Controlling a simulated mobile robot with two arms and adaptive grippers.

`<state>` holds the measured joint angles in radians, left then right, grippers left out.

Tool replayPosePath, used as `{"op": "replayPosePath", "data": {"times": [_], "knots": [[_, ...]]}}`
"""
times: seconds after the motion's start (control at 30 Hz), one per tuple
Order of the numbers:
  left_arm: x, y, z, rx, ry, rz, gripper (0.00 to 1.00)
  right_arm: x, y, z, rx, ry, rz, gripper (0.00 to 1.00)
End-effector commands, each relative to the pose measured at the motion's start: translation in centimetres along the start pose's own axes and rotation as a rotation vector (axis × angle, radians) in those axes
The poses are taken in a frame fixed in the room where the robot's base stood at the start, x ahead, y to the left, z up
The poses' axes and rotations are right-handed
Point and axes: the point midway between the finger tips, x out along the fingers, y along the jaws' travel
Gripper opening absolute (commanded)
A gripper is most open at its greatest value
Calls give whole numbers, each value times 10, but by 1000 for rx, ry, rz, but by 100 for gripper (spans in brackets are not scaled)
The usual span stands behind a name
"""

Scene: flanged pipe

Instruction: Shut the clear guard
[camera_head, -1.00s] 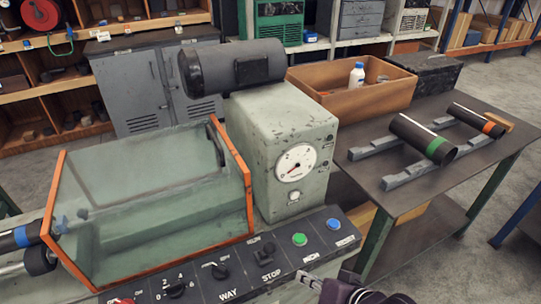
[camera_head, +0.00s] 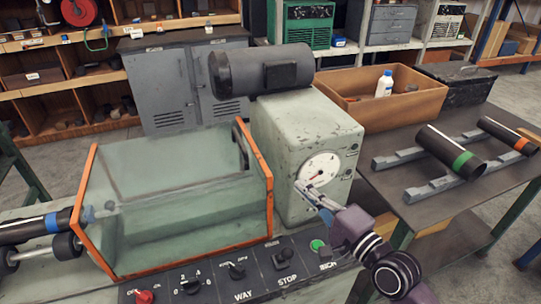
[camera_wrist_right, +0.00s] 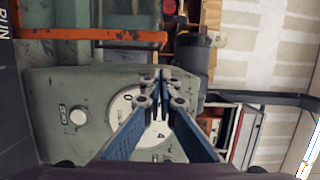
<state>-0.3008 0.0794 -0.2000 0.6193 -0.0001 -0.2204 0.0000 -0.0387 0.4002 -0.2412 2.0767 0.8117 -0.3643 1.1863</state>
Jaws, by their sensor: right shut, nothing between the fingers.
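The clear guard (camera_head: 180,200) is a see-through box with orange edges on the left of the green machine. A dark curved part (camera_head: 239,152) shows by its right orange edge. I cannot tell whether the guard is fully down. An orange edge (camera_wrist_right: 95,35), apparently the guard's, crosses the upper left of the right wrist view. My right gripper (camera_head: 304,190) is shut and empty, right of the guard and in front of the dial gauge (camera_head: 319,168). Its fingertips (camera_wrist_right: 158,76) meet before the gauge in the wrist view, apart from the guard. My left gripper is not in view.
A control panel (camera_head: 214,285) with knobs and buttons runs along the machine's front. A motor (camera_head: 262,70) sits on top. A blue-banded pipe (camera_head: 30,228) lies on rollers at left. The right table (camera_head: 405,200) holds two pipes on rails and a wooden crate (camera_head: 405,108).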

Motion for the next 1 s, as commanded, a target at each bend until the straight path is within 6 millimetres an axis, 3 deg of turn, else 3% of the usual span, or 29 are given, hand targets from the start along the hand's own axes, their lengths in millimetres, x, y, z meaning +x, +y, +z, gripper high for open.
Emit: {"op": "replayPosePath", "data": {"times": [0.3, 0.6, 0.8, 1.0], "knots": [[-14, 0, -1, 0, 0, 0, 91, 71, -2, 0, 1, -1, 0, 0], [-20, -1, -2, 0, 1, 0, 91, 124, -1, 0, -2, -1, 1, 0], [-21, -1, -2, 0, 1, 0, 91, 140, 1, 0, -1, -1, 2, 0], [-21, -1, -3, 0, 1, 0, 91, 144, 0, 0, -1, 0, 1, 0]]}}
